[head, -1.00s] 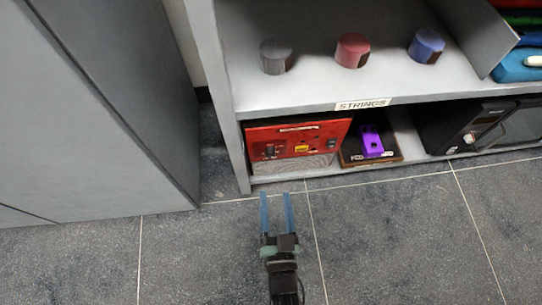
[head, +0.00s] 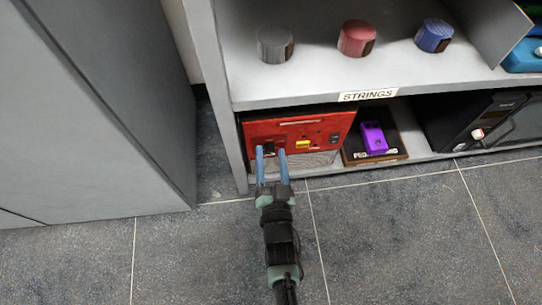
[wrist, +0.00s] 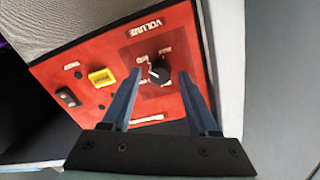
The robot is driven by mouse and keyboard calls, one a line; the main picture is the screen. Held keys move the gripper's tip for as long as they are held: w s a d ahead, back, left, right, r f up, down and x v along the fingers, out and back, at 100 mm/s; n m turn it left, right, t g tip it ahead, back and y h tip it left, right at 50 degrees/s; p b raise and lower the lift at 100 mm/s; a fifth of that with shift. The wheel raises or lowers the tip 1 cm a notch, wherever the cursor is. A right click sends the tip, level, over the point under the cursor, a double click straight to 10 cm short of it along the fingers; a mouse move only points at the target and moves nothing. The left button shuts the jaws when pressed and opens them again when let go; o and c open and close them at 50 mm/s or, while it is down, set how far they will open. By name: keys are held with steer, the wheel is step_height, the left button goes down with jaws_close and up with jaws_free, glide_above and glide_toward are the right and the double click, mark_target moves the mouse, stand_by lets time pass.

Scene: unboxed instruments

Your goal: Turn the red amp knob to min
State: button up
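The red amp (head: 318,127) stands on the lower shelf at its left end. Its red panel (wrist: 103,55) fills much of the wrist view, with a label reading VOLUME. The black amp knob (wrist: 159,71) sits near that label, with a white mark on its left side. Small white labels around it are too blurred to read surely. My gripper (head: 270,150) is open in front of the panel's left part. In the wrist view my gripper (wrist: 160,74) has one blue finger on each side of the knob. I cannot tell whether they touch it.
The upper shelf (head: 300,88) overhangs the amp, and a shelf upright (head: 226,130) stands close to its left. A purple pedal (head: 374,139) on a dark board is at the amp's right. A yellow switch (wrist: 102,77) is on the panel. Open floor lies in front.

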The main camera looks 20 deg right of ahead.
jaws_close()
